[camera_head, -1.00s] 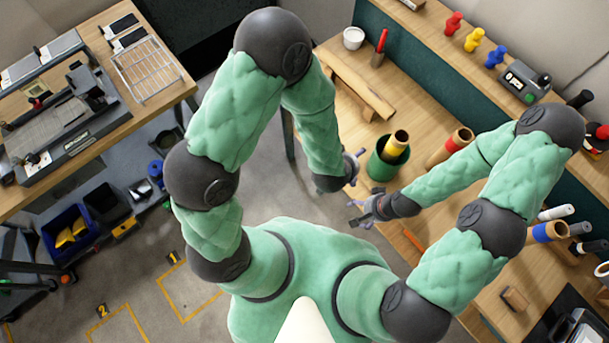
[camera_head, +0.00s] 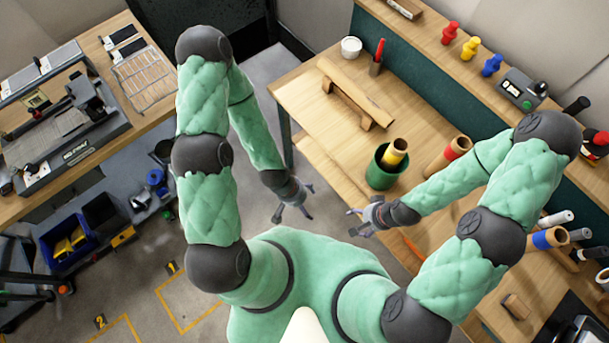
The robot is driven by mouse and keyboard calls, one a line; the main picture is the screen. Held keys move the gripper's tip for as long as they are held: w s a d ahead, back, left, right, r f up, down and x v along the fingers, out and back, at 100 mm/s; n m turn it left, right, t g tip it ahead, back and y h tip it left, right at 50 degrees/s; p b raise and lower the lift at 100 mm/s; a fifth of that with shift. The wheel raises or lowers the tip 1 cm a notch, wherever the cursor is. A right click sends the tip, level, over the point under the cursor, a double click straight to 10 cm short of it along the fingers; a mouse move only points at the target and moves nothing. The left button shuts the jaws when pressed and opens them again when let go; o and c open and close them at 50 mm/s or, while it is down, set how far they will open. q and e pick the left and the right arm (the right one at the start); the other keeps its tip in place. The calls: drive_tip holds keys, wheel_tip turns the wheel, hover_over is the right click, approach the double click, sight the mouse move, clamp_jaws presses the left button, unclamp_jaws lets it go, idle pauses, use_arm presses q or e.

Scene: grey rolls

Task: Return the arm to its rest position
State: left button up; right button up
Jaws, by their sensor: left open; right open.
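My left gripper (camera_head: 293,202) is open and empty. It hangs above the grey floor, to the left of the wooden workbench's near edge. My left arm comes down from the upper left with its elbow high. My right gripper (camera_head: 358,221) is open and empty, close to the front edge of the wooden workbench (camera_head: 303,97). The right arm reaches in from the right, over the bench. The two grippers are apart, with a gap between them. Neither touches any object that I can see.
A green bin (camera_head: 381,174) with a yellow-banded roll (camera_head: 396,152) stands on the bench near my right gripper. A roll with a red band (camera_head: 457,147) is beside it. A wooden beam (camera_head: 356,92) lies farther back.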

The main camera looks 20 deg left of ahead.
wheel_tip(320, 180, down, 7)
drive_tip(key=b, duration=0.7)
drive_tip(key=shift+f, duration=0.15)
idle(0.3)
